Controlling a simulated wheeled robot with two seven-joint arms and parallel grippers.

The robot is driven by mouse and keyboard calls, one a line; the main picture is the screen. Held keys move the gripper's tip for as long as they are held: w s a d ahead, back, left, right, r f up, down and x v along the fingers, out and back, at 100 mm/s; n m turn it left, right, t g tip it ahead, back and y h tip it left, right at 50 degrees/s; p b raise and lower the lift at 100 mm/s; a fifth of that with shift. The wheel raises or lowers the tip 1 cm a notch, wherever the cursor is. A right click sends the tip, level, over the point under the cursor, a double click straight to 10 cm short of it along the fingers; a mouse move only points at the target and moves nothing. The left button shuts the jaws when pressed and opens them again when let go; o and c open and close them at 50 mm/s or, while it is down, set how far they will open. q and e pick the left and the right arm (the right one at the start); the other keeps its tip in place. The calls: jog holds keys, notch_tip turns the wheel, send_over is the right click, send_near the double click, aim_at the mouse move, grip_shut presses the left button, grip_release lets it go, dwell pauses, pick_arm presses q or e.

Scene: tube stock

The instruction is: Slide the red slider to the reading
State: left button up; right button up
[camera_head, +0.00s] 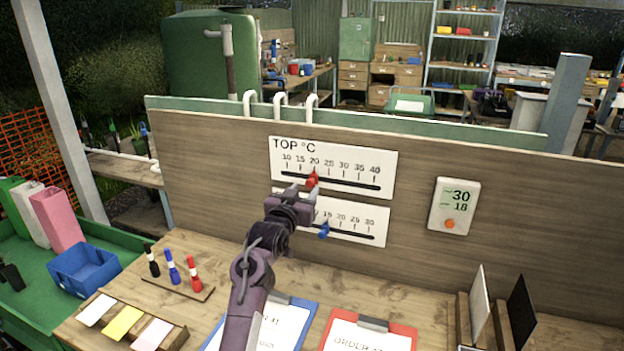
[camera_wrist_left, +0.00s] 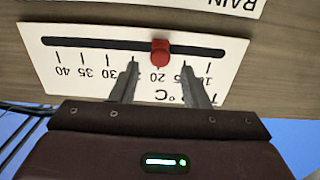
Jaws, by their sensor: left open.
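The red slider (camera_head: 312,180) sits on the slot of the upper white scale (camera_head: 385,160), marked TOP °C, close to the 20 mark. In the left wrist view the scale is upside down, and the red slider (camera_wrist_left: 160,52) lines up with 20. My left gripper (camera_head: 306,188) is open just in front of it. The fingertips lie on either side of the slider, with a visible gap on each side. A white display (camera_head: 454,188) at the right of the board reads 30 above 18. My right gripper is not in view.
A lower scale (camera_head: 375,215) with a blue slider (camera_head: 324,231) is partly hidden by my left gripper. Upright panels (camera_head: 480,300) stand at the right.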

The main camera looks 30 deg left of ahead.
aim_at(309, 184)
pick_arm(q)
jog(key=p+x, duration=0.1)
jog(key=x, duration=0.2)
jog(key=shift+w+r, duration=0.15)
jog(key=shift+w, duration=0.25)
jog(key=shift+p+x, duration=0.3)
jog(key=shift+x, duration=0.65)
jog(key=c, duration=0.4)
grip_shut()
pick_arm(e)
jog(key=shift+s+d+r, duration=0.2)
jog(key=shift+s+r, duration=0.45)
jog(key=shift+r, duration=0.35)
